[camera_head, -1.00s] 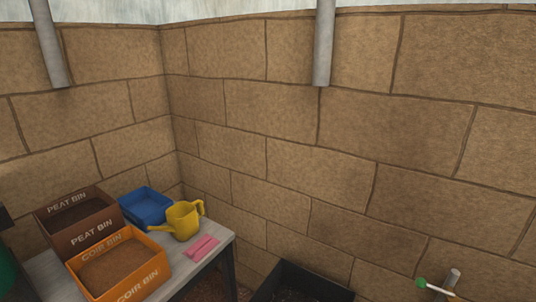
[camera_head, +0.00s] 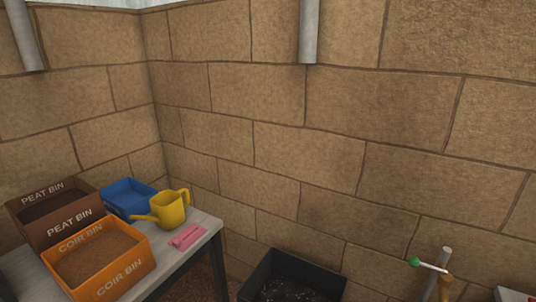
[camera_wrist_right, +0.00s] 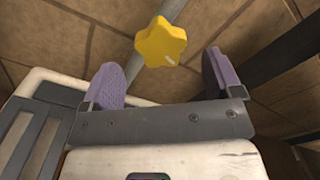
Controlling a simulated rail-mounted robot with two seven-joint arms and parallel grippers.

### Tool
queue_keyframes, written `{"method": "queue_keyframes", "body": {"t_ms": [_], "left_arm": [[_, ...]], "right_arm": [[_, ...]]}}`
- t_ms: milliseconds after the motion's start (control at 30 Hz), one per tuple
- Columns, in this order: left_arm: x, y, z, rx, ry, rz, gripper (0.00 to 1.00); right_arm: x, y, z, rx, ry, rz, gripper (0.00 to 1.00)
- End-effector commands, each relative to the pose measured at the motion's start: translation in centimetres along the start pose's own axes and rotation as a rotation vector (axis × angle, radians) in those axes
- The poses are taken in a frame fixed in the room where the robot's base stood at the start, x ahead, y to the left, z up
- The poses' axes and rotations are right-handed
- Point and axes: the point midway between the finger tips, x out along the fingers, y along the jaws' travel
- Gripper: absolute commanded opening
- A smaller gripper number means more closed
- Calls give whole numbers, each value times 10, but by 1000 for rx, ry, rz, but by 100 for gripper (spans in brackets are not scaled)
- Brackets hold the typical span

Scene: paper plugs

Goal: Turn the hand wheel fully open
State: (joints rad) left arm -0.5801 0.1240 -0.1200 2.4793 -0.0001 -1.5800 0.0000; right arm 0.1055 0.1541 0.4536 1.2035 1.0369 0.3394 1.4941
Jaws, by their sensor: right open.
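A yellow, star-shaped hand wheel (camera_wrist_right: 161,42) with a small pale mark shows in the right wrist view, on a grey pipe (camera_wrist_right: 172,12). My right gripper (camera_wrist_right: 163,80) is open, with one purple-padded finger on each side below the wheel. The wheel appears beyond the fingertips, and I see no contact. In the head view, a grey upright pipe (camera_head: 437,274) stands at the lower right. It has a white lever with a green tip (camera_head: 414,262) and a small orange-yellow part (camera_head: 446,285), perhaps the wheel's edge. My left gripper is out of view.
A table (camera_head: 207,228) at lower left holds a brown peat bin (camera_head: 68,225), an orange coir bin (camera_head: 120,280), a blue tray (camera_head: 128,200), a yellow watering can (camera_head: 170,210) and a pink item (camera_head: 187,237). A black bin (camera_head: 290,278) stands beside it. Block walls enclose the corner.

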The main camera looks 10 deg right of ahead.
Motion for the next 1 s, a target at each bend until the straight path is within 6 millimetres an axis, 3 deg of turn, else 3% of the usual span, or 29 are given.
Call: {"method": "queue_keyframes", "body": {"t_ms": [367, 1000], "left_arm": [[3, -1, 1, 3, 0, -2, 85], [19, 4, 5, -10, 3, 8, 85]], "right_arm": [[3, -1, -2, -2, 0, -1, 85], [33, 0, -2, -4, 0, -2, 85]]}}
